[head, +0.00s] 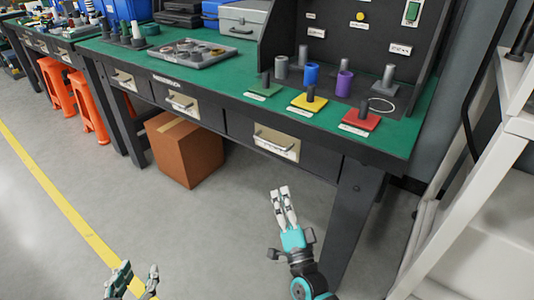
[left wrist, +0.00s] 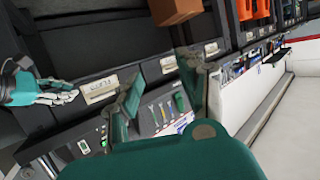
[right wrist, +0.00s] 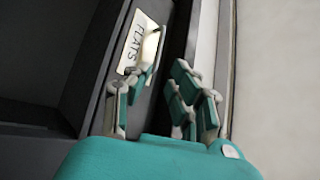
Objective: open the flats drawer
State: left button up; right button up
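The flats drawer (head: 262,140) is the right-hand drawer under the green-topped workbench, and it looks shut flush with the bench front. In the right wrist view its pale label (right wrist: 138,42) reads "FLATS", with a bar handle (right wrist: 158,40) beside it. The label also shows in the left wrist view (left wrist: 100,90). My right gripper (head: 283,190) is open and empty, in front of and below the drawer, its fingers pointing towards it and apart from the handle. My left gripper (head: 137,268) is open and empty, low in front of the bench and far from the drawer.
Two similar drawers, a middle one (head: 180,102) and a left one (head: 123,80), line the bench front. A cardboard box (head: 185,150) stands beneath. A dark bench leg (head: 352,215) is right of my right gripper. A white frame (head: 480,180) stands at right. The floor ahead is clear.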

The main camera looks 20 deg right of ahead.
send_near(267, 143)
jog(key=w, duration=0.1)
pick_arm(q)
notch_tip(267, 143, up, 10)
jog(key=w+d+t+h+b, duration=0.1)
jog(key=t+h+b, duration=0.1)
jog(key=t, duration=0.4)
jog(key=shift+d+r+t, duration=0.15)
jog(key=shift+d+t, duration=0.25)
pick_arm(e)
jog(key=shift+x, duration=4.8)
jog(key=shift+d, duration=0.1)
jog(key=shift+c, duration=0.3)
grip_shut()
jog(key=shift+f, duration=0.1)
